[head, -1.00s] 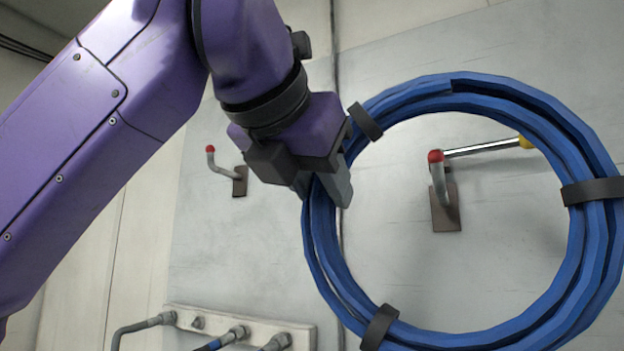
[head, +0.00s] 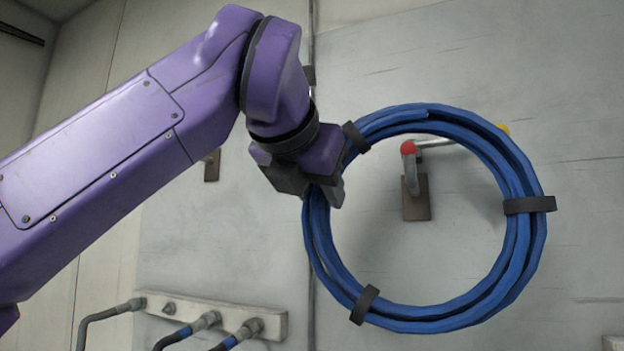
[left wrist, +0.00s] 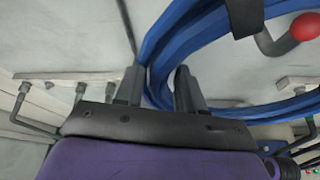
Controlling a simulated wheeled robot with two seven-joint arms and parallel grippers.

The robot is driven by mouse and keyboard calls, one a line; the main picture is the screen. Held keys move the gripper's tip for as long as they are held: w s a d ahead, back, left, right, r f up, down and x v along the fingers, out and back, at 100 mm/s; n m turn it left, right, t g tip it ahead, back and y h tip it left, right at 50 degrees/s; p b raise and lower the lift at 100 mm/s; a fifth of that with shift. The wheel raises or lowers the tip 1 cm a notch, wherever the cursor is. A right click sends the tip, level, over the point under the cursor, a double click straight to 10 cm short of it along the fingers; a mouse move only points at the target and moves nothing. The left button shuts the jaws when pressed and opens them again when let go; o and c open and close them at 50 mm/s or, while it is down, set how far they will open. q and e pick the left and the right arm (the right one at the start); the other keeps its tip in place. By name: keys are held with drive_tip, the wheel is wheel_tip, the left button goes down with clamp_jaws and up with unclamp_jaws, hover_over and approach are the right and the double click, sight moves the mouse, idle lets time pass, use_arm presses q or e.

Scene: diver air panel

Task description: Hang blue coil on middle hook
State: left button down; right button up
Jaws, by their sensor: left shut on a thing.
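The blue coil (head: 530,240) is a large upright ring with several dark bands. My left gripper (head: 328,188) is shut on the coil's left side in the head view. The left wrist view shows the coil (left wrist: 185,45) running between the fingers (left wrist: 158,88). A red-tipped hook (head: 411,172) on a brown plate shows through the ring's opening, its tip just under the upper strands. The tip also shows in the left wrist view (left wrist: 304,27). I cannot tell whether the tip is through the ring or behind it. My right gripper is out of view.
A rod with a yellow end (head: 503,129) runs right from the red tip, partly behind the coil. Another hook's plate (head: 212,165) is half hidden behind my left arm. A pale manifold with hoses (head: 215,312) is at lower left.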

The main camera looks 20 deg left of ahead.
use_arm(q)
drive_tip(key=w+f+b, duration=0.2)
drive_tip(key=w+f, duration=0.2)
drive_tip(key=w, duration=0.1)
drive_tip(key=shift+w+f, duration=0.35)
idle(0.7)
drive_tip(key=c, duration=0.6)
unclamp_jaws()
drive_tip(key=shift+s, duration=0.15)
drive_tip(key=b+v, duration=0.1)
drive_tip(key=v, duration=0.9)
drive_tip(key=shift+s+b, duration=0.25)
drive_tip(key=shift+b, duration=0.1)
